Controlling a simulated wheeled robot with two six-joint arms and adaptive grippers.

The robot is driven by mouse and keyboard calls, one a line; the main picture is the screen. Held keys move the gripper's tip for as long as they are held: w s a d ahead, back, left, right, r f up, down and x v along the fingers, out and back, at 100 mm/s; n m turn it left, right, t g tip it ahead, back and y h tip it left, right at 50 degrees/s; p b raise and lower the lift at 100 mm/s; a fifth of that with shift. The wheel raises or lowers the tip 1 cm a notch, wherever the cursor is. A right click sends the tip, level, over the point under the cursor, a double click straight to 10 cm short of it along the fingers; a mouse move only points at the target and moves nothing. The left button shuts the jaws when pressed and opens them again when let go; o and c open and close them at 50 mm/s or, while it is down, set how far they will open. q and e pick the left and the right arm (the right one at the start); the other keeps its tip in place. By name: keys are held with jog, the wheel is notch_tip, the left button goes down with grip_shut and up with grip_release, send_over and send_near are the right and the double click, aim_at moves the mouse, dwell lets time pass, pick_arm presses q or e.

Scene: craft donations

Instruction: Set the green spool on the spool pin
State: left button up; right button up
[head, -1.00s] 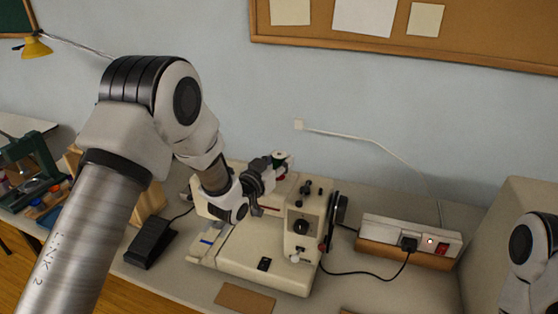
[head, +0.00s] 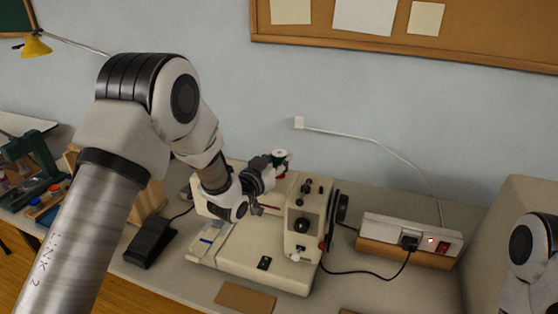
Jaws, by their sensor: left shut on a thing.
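The green spool (head: 279,157), with a pale top, is upright above the top of the cream sewing machine (head: 240,256). My left gripper (head: 275,172) is shut on the spool, reaching it from the left. The spool pin cannot be made out; the spool and gripper may cover it. I cannot tell whether the spool touches the machine. Of my right arm only a part shows at the right edge, and its gripper is out of view.
A black foot pedal (head: 150,240) lies left of the machine. A power strip (head: 412,237) with a plug and a lit red switch is to the right, its cable crossing the table. A brown flat piece (head: 245,299) lies in front. A pinboard (head: 480,45) hangs behind.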

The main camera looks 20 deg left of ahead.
pick_arm(q)
jog(key=shift+f, duration=0.1)
jog(key=shift+f+b, duration=0.7)
jog(key=o, duration=1.1)
jog(key=v, duration=1.2)
